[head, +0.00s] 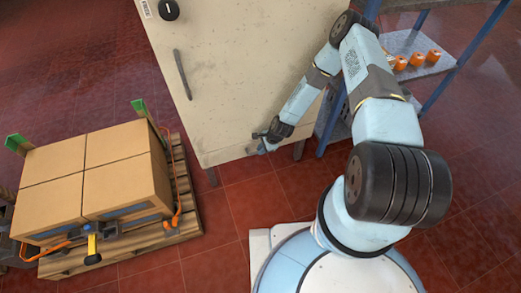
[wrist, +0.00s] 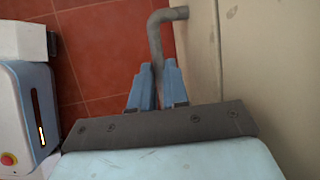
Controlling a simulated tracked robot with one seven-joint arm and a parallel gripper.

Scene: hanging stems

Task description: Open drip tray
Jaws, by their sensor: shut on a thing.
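The drip tray (head: 225,155) appears as a low cream front strip along the bottom of the cream cabinet (head: 235,80). In the wrist view its front (wrist: 203,50) lies left of a seam in the cabinet face. A grey bent bar handle (wrist: 157,35) stands out from that front. My gripper (head: 262,143) is low at the cabinet's bottom right. Its blue fingers (wrist: 156,80) are shut on the handle, one on each side of the bar. The head view shows no clear gap at the tray; my gripper hides part of it.
A dark door handle (head: 182,75) sits higher on the cabinet. A pallet (head: 120,245) with cardboard boxes (head: 95,170) stands at left. A blue-framed shelf (head: 425,60) with orange items (head: 417,58) stands at right. Red tiled floor (head: 225,220) before the cabinet is clear.

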